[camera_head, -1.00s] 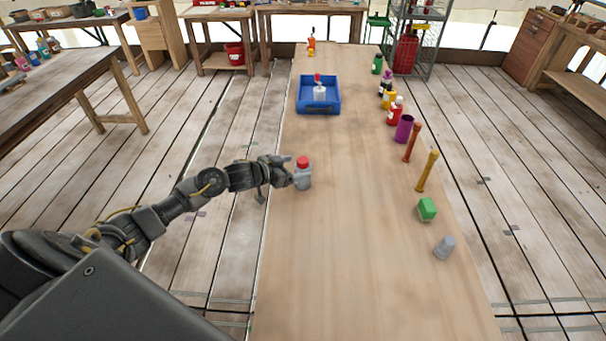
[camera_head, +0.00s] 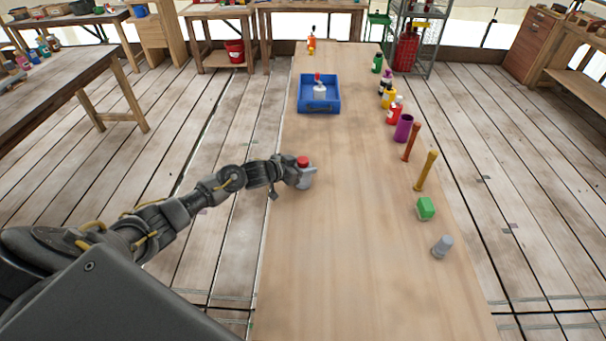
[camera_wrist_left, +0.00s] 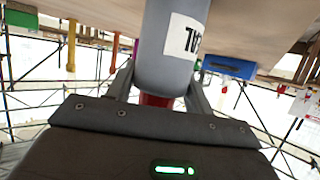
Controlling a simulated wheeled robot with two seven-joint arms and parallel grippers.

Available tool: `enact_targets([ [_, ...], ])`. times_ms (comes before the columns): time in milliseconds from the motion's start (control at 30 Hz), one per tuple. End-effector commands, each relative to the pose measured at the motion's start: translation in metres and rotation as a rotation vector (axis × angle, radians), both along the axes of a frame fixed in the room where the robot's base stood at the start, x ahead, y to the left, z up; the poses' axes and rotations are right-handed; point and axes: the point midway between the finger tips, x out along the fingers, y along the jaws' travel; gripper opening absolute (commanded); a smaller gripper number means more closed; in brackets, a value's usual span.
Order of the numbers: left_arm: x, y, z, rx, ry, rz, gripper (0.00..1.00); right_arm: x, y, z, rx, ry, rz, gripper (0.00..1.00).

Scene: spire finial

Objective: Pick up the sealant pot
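The sealant pot is a grey pot with a red top (camera_head: 303,161), upright near the left edge of the long wooden table. In the left wrist view the pot's grey body (camera_wrist_left: 167,55) carries a white label with partly readable letters, and its red top shows at the lower end. My left gripper (camera_head: 303,178) is at the pot, with a finger on each side of it; the wrist view shows these fingers (camera_wrist_left: 160,90) too. The pot hides the fingertips, so I cannot tell whether they touch it. My right gripper is not in view.
A blue tray (camera_head: 319,108) holding a white bottle with a red top stands farther up the table. Along the right side are a grey piece (camera_head: 442,246), a green block (camera_head: 426,208), a yellow post (camera_head: 427,171), a purple cylinder (camera_head: 403,128) and several bottles. The table's middle is clear.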

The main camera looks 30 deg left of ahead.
Motion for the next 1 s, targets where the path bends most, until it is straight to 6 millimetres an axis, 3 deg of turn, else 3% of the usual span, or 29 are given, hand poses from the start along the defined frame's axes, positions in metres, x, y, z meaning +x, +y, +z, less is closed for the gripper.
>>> enact_targets([
  [33, 0.000, 0.000, 0.000, 0.000, 0.000, 0.000, 0.40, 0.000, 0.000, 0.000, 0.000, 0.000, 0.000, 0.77],
  [133, 0.000, 0.000, 0.000, 0.000, 0.000, 0.000, 0.26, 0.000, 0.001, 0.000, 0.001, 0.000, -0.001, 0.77],
  [567, 0.001, 0.000, 0.010, 0.000, -0.004, -0.001, 0.26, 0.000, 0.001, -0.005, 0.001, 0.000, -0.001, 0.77],
  [700, 0.000, 0.000, 0.031, 0.002, -0.007, -0.002, 0.26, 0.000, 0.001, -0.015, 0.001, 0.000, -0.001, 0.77],
  [1000, -0.035, 0.042, 0.093, 0.007, -0.005, -0.001, 0.26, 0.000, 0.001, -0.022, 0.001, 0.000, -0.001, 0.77],
])
